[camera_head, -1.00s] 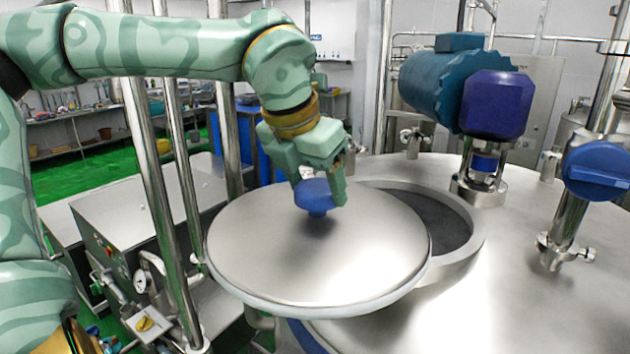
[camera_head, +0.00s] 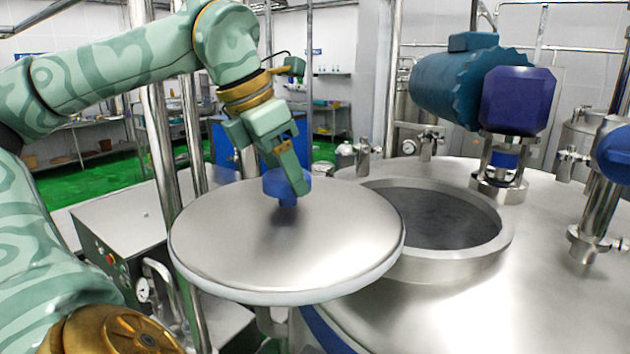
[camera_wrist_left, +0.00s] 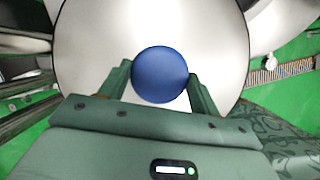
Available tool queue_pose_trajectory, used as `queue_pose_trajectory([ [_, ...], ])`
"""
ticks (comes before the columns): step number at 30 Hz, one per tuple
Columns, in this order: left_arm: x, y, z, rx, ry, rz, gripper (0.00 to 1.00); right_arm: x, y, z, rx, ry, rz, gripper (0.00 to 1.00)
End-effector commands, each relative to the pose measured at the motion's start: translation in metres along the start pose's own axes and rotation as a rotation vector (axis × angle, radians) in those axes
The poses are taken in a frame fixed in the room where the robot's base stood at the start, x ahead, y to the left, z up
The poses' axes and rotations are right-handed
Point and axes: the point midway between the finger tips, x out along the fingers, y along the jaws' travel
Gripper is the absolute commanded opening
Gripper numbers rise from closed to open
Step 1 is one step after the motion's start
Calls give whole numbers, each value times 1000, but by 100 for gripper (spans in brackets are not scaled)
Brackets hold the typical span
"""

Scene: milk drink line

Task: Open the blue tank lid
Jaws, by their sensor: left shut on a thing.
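The tank lid (camera_head: 300,250) is a round steel disc with a blue knob (camera_head: 287,186) at its middle. It lies off to the left of the tank's round opening (camera_head: 440,215), still overlapping the opening's left edge in the head view. Most of the dark opening is uncovered. My left gripper (camera_head: 286,180) is shut on the blue knob from above. In the left wrist view the knob (camera_wrist_left: 160,75) sits between the two fingers, with the steel lid (camera_wrist_left: 215,50) behind it. My right gripper is not in view.
A teal and blue motor (camera_head: 465,90) stands on the tank top (camera_head: 540,290) behind the opening. Pipes with valves (camera_head: 590,220) rise at the right. A steel cabinet (camera_head: 120,225) and upright posts are at the left, near the lid.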

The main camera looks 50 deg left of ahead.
Motion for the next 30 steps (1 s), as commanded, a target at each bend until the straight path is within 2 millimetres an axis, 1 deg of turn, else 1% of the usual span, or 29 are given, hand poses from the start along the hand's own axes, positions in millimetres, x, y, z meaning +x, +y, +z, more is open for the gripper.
queue_pose_trajectory([
  [3,-1,3,-6,7,-1,-7,22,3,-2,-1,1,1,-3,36],
  [11,-1,2,-6,9,4,-11,21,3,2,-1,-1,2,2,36],
  [12,-1,2,-6,9,4,-12,65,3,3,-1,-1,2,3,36],
  [14,-1,2,-6,9,4,-12,82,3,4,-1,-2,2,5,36],
  [15,-1,2,-6,8,4,-11,84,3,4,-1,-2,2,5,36],
  [22,-1,2,-6,8,2,-10,84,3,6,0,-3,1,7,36],
  [25,-6,3,-6,6,2,-8,84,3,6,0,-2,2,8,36],
  [28,-19,4,-5,5,1,-5,84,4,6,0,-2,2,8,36],
  [30,-34,4,-5,4,0,-4,84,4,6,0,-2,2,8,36],
])
